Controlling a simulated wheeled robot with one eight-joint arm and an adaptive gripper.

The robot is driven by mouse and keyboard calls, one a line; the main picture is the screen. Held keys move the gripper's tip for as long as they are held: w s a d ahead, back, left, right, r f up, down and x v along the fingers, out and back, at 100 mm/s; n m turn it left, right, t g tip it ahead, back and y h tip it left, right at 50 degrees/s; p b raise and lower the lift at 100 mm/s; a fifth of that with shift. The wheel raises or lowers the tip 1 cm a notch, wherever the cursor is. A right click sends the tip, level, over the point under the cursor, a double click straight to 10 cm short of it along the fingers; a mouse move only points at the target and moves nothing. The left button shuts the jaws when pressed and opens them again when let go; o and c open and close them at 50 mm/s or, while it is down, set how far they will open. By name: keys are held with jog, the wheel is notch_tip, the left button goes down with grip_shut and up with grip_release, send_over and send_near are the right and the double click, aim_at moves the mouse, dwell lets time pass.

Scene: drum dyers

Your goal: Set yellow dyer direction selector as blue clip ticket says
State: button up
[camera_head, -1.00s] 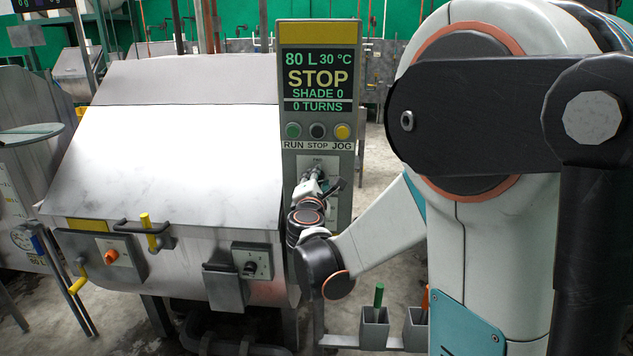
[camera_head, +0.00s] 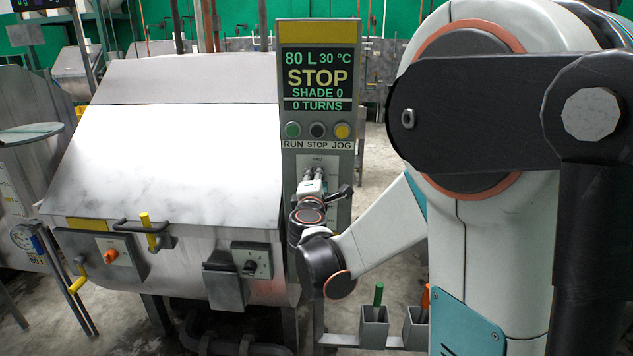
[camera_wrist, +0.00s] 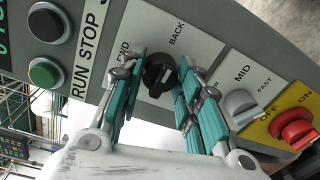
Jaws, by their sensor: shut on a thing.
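The yellow-topped control post (camera_head: 318,32) of the dyer stands in the middle of the head view, its display reading STOP, 80 L, 30 °C and 0 TURNS. My gripper (camera_head: 313,176) is at the plate below the buttons. In the wrist view, my gripper (camera_wrist: 162,70) has its teal fingers on both sides of the black direction selector knob (camera_wrist: 158,84) and is shut on it. The word BACK shows on one side of the knob, and a partly covered label ending in ND on the other. I cannot tell the knob's exact pointing. No blue clip ticket is identifiable.
A grey speed knob (camera_wrist: 240,106) marked MID and FAST and a red OFF/ON switch (camera_wrist: 295,130) sit beside the selector. The green RUN button (camera_wrist: 44,72) is on the other side. The steel dyer drum (camera_head: 160,150) stands left of the post.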

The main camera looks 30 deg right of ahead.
jog(key=o, duration=1)
jog(key=shift+o, duration=0.2)
jog(key=v, duration=1.2)
jog(key=shift+s, duration=0.15)
